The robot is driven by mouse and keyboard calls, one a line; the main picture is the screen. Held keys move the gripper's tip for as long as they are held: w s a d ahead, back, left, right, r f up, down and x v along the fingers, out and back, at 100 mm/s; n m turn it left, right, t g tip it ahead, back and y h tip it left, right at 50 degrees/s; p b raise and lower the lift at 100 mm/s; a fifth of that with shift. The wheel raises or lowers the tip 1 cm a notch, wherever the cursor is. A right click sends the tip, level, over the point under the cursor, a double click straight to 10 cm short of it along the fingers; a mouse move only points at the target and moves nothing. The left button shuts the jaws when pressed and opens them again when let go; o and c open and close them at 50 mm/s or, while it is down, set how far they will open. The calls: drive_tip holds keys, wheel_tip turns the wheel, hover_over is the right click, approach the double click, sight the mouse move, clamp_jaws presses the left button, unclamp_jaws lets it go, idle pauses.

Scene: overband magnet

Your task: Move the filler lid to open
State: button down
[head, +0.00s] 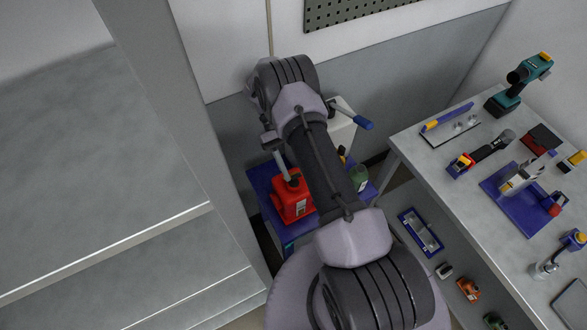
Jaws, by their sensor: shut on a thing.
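I cannot make out a filler lid for certain. A red container (291,203) with a dark top stands on a blue surface left of my arm. A pale rod rises from its top. A white box (341,129) is partly hidden behind my arm, and a lever with a blue grip (362,123) sticks out at its right. My arm reaches up the middle of the head view and covers much of this area. My gripper is not visible, so I cannot see what it touches.
A grey workbench (424,163) with a drill (507,99) and several tools stands at the right. A lower shelf holds a blue tray (420,233) and small items. A green bottle (359,178) is close right of my arm. A grey panel stands at the left.

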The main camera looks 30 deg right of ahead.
idle(0.3)
drive_tip(key=c, duration=0.9)
unclamp_jaws()
drive_tip(key=shift+r, duration=0.15)
wheel_tip(320, 180, up, 3)
drive_tip(key=shift+p, duration=0.6)
drive_tip(key=shift+s+a+r, duration=0.1)
drive_tip(key=shift+s+r, duration=0.25)
drive_tip(key=shift+s, duration=0.35)
drive_tip(key=s, duration=0.4)
drive_tip(key=s+a+p, duration=0.1)
drive_tip(key=s, duration=0.4)
drive_tip(key=s+a+r+p, duration=0.1)
drive_tip(key=s, duration=0.4)
drive_tip(key=shift+s+a, duration=0.25)
